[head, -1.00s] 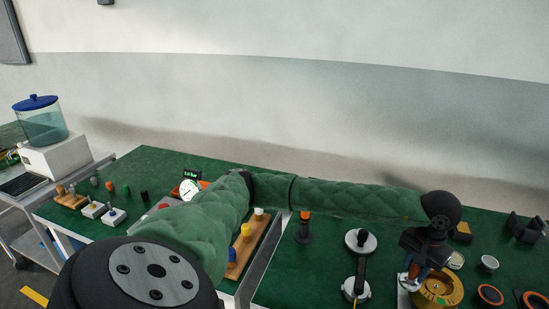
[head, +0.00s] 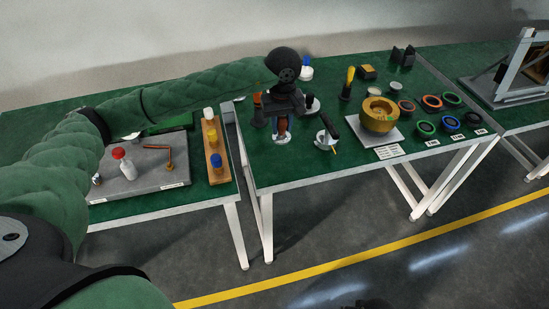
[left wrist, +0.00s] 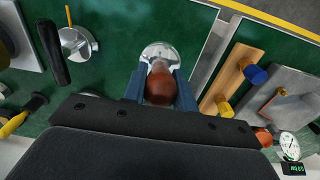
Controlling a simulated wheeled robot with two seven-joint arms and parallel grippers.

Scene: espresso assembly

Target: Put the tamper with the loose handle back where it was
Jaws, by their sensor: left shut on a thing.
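My left gripper (head: 281,128) is shut on a tamper (head: 282,139) with a reddish-brown handle and a round silver base. In the left wrist view the blue fingers (left wrist: 160,92) flank the handle, and the silver base (left wrist: 158,50) points down to the green mat. The tamper looks upright, over the left part of the middle table, left of the portafilter (head: 326,142). I cannot tell whether its base touches the mat or whether the handle is loose.
A brass bowl (head: 379,114) on a white plate stands to the right, with several coloured rings beyond it. A wooden rack (head: 220,170) with white, yellow and blue pieces stands left, across a gap between tables. A yellow-handled tool (head: 348,82) stands behind the portafilter.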

